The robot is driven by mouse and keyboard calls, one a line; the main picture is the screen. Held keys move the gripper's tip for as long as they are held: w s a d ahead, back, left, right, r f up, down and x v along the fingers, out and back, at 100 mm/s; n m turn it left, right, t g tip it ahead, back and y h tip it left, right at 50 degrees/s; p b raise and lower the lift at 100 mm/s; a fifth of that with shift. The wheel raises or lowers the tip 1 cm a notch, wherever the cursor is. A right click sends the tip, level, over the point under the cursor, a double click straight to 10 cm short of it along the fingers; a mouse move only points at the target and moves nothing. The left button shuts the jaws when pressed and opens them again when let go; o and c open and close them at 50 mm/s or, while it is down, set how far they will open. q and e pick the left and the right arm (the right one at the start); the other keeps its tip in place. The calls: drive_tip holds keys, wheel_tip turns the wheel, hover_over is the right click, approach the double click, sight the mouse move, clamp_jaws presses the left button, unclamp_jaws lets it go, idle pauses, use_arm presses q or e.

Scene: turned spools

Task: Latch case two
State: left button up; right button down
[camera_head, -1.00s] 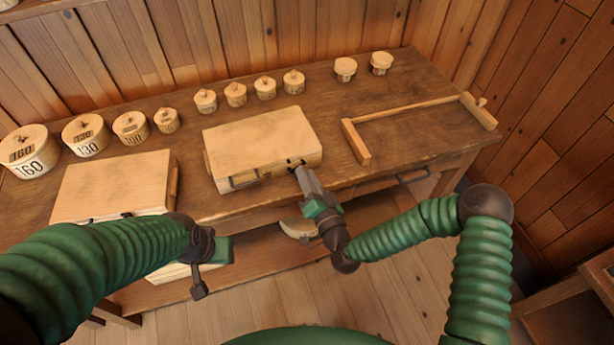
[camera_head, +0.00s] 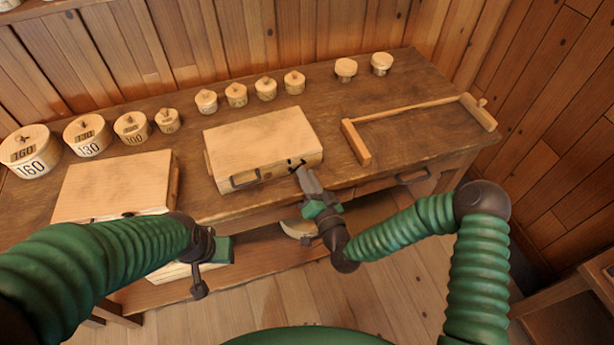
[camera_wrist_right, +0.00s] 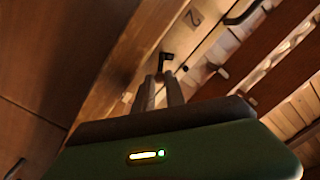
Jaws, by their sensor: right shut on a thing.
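A closed pale wooden case (camera_head: 262,140) lies on the bench in the middle of the head view, its front towards me. A digit 2 (camera_wrist_right: 196,18) shows on a pale wooden face in the right wrist view, so I take this for case two. A small dark latch (camera_wrist_right: 166,60) sits on its front, near the right end. My right gripper (camera_head: 302,170) is at this latch, its fingers shut on it; in the right wrist view the fingers (camera_wrist_right: 168,82) reach up to it. My left gripper (camera_head: 200,283) hangs in front of the bench at lower left; its jaw opening is unclear.
A second pale case (camera_head: 115,183) lies to the left, partly behind my left arm. Several numbered round boxes (camera_head: 90,135) and lidded pots (camera_head: 265,89) line the back. A wooden frame (camera_head: 415,107) stands at right. The bench top (camera_head: 395,150) is bare inside it.

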sight(293, 160)
drive_tip(key=n, duration=0.1)
drive_tip(key=r+n, duration=0.1)
drive_tip(key=n, duration=0.1)
drive_tip(key=shift+a+p, duration=0.15)
drive_tip(key=shift+p, duration=0.25)
drive_tip(key=n, duration=0.2)
drive_tip(key=shift+s+a+r+n, duration=0.15)
drive_tip(key=shift+a+r+n, duration=0.1)
drive_tip(key=shift+n, duration=0.15)
drive_tip(key=n, duration=0.3)
drive_tip(key=shift+s+a+r, duration=0.15)
drive_tip(key=shift+a+r, duration=0.15)
drive_tip(key=shift+s+a+r+n+b, duration=0.15)
drive_tip(key=shift+n+b, duration=0.1)
drive_tip(key=shift+n, duration=0.4)
drive_tip(key=shift+w+a+f+n+b, duration=0.1)
drive_tip(key=shift+n+b, duration=0.1)
drive_tip(key=shift+n, duration=0.45)
drive_tip(key=shift+s, duration=0.1)
drive_tip(key=c, duration=1.6)
unclamp_jaws()
drive_tip(key=shift+r, duration=0.1)
drive_tip(key=shift+c, duration=0.2)
